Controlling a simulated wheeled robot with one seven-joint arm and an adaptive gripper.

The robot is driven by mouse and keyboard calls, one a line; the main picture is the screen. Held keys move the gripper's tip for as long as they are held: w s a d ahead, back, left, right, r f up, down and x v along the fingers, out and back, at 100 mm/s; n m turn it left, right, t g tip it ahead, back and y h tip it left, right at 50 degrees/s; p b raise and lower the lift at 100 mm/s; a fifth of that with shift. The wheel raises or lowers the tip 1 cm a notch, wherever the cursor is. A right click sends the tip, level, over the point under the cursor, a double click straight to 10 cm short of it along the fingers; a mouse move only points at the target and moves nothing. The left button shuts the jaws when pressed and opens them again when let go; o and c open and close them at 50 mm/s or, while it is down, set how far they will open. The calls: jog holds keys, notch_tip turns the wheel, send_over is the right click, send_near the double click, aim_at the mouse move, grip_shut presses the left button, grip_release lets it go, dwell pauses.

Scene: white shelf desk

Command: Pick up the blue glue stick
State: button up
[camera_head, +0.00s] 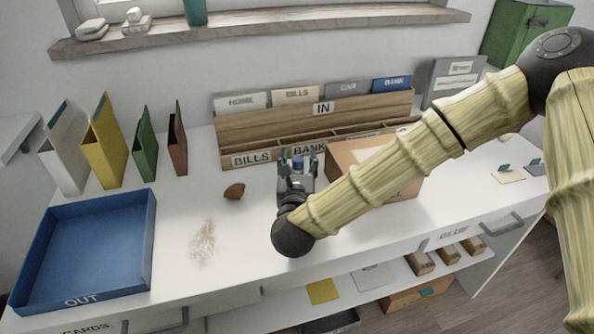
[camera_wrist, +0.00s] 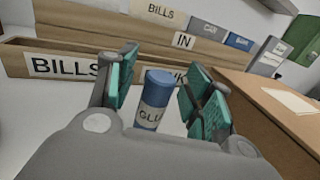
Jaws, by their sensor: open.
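The blue glue stick (camera_wrist: 152,101) stands upright on the white desk, with a blue cap and a pale label band reading "GLU". My gripper (camera_wrist: 160,88) is open, its teal-padded fingers on either side of the glue stick with small gaps showing. In the head view, the top of the glue stick (camera_head: 298,162) shows between the fingertips of my gripper (camera_head: 298,172). The lower part of the stick is hidden by the gripper body.
The wooden file organizer (camera_head: 240,128) stands just behind the stick. A cardboard box (camera_head: 345,152) is close on the right, partly under my arm. A brown object (camera_head: 234,191) lies left of the gripper. The blue OUT tray (camera_head: 137,245) is at far left, with folders (camera_head: 103,145) behind it.

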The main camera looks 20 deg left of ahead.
jog(key=c, duration=1.1)
jog(key=shift+o, duration=0.2)
jog(key=shift+r, duration=0.15)
